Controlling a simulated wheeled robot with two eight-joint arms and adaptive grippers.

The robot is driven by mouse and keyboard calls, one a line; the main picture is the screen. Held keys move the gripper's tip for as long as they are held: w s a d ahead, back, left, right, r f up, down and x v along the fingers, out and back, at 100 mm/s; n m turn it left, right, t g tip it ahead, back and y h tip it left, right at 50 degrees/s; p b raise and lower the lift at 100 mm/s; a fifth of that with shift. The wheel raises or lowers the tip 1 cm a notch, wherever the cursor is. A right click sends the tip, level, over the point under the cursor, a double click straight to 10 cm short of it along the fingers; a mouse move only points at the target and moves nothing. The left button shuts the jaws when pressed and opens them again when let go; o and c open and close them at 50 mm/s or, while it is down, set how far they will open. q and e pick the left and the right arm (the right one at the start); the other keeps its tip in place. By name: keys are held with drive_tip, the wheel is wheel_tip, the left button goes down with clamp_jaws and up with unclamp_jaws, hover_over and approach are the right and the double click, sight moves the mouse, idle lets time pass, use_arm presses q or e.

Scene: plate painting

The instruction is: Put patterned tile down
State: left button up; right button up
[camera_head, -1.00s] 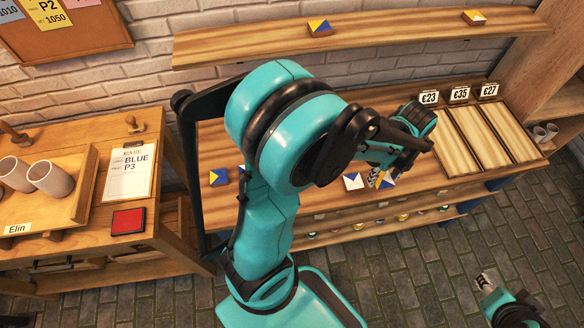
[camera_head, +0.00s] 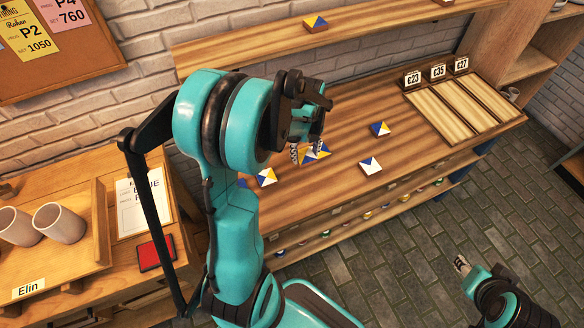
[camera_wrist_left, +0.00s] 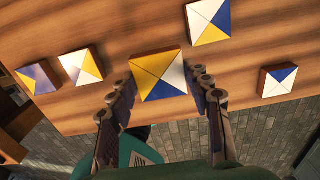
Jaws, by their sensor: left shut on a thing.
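My left gripper (camera_head: 307,152) is over the wooden bench, shut on a patterned tile (camera_head: 322,153) of blue, yellow and white. In the left wrist view the held tile (camera_wrist_left: 158,75) sits between the fingers, a yellow, white and blue face up. I cannot tell whether it touches the bench. Similar tiles lie nearby: one to its left (camera_head: 266,177), one blue and white to its right (camera_head: 371,165) and one behind that (camera_head: 381,128). My right gripper (camera_head: 461,265) is at the lower right, away from the bench; its jaw state is unclear.
The bench (camera_head: 340,105) has free wood behind and around the tiles. Price-marked wooden slots (camera_head: 455,107) stand at its right end. An upper shelf (camera_head: 380,28) holds a tile (camera_head: 315,23). A side table with cups (camera_head: 60,222) and a red pad (camera_head: 156,252) is at left.

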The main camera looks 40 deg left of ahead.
sight(293, 170)
use_arm(q)
drive_tip(key=s+a+f, duration=0.2)
drive_tip(key=shift+s+a+f+b, duration=0.1)
drive_tip(key=shift+s+a+b, duration=0.05)
drive_tip(key=shift+a+b, duration=0.25)
wheel_tip(293, 170, down, 4)
drive_tip(key=shift+f+b, duration=0.1)
drive_tip(key=shift+b, duration=0.9)
drive_tip(key=o, duration=0.8)
drive_tip(key=shift+f, duration=0.1)
drive_tip(key=o, duration=0.4)
